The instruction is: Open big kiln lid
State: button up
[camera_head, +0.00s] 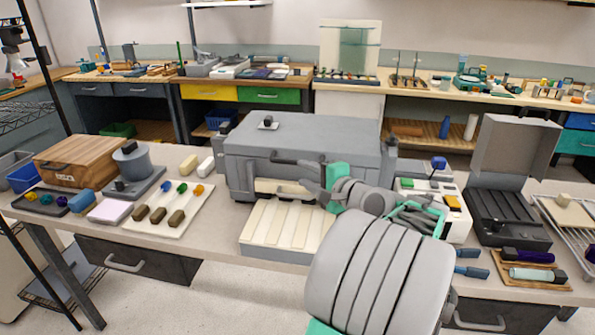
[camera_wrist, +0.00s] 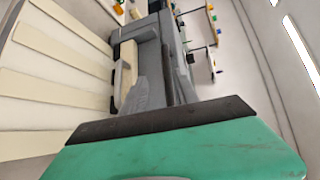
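The big kiln (camera_head: 240,175) is a wide grey box in the middle of the table in the head view. Its grey lid (camera_head: 325,135) looks shut, with a dark bar handle (camera_head: 290,158) along its front. The kiln also shows in the wrist view (camera_wrist: 125,45), turned sideways. My gripper (camera_head: 310,184), grey with a green body, is at the kiln's front, below and right of the handle. Its grey fingers also show in the wrist view (camera_wrist: 155,85). Whether they touch the kiln or the handle, and how far apart they are, is unclear. My arm hides the kiln's lower right front.
A cream slatted board (camera_head: 285,228) lies before the kiln. A white tray (camera_head: 195,222) with coloured pieces and a wooden box (camera_head: 88,160) are left. A white device (camera_head: 465,222) and an open grey case (camera_head: 505,205) are right. A small dark object (camera_head: 268,122) sits on the lid.

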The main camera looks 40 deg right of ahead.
jog(key=shift+m+h, duration=0.3)
jog(key=shift+m, duration=0.2)
jog(key=w, duration=0.2)
jog(key=w+d, duration=0.1)
jog(key=w, duration=0.1)
jog(key=w+d, duration=0.1)
jog(key=w, duration=0.1)
jog(key=shift+w+d+f+p, duration=0.15)
jog(key=shift+w+d+p, duration=0.15)
jog(key=shift+p, duration=0.1)
grip_shut()
dwell(0.6)
